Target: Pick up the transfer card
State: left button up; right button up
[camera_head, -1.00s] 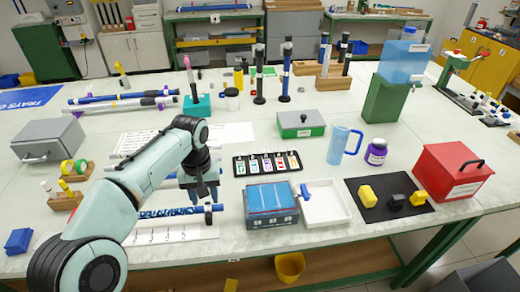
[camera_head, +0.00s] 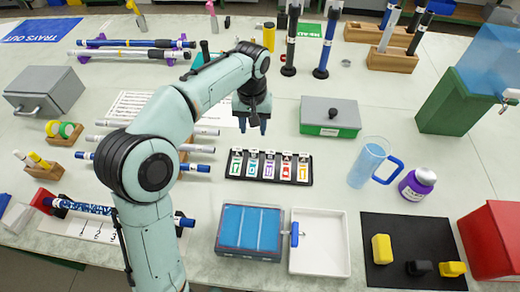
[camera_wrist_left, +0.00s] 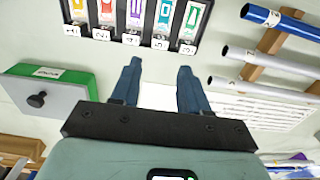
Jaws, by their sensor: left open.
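A black rack (camera_head: 269,183) holds several upright-looking cards with coloured symbols and number labels, in green, blue, purple, red and yellow. The rack also shows at the top of the left wrist view (camera_wrist_left: 148,30). I cannot tell which card, if any of these, is the transfer card. My left gripper (camera_head: 253,126) is above the table just behind the rack, fingers pointing down. In the left wrist view its two blue fingers (camera_wrist_left: 160,70) are apart with nothing between them, and the cards lie beyond the fingertips. My right gripper is not in view.
A grey-and-green box (camera_head: 330,117) stands right of the gripper. Several rods (camera_head: 200,148) lie on wooden supports to the left. A blue-lidded box (camera_head: 250,230) and white tray (camera_head: 320,243) sit in front. A blue mug (camera_head: 368,162) stands right.

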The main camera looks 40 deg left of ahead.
pick_arm(q)
jog(key=b, duration=0.1)
send_over(253, 152)
jog(key=f, duration=0.6)
jog(key=shift+s+d+f, duration=0.1)
jog(key=shift+s+d, duration=0.05)
jog(key=shift+s, duration=0.1)
jog(key=f, duration=0.2)
jog(key=f+b, duration=0.1)
jog(key=f, duration=0.2)
jog(key=shift+w+f, duration=0.2)
jog(key=shift+f, duration=0.15)
jog(key=c, duration=0.8)
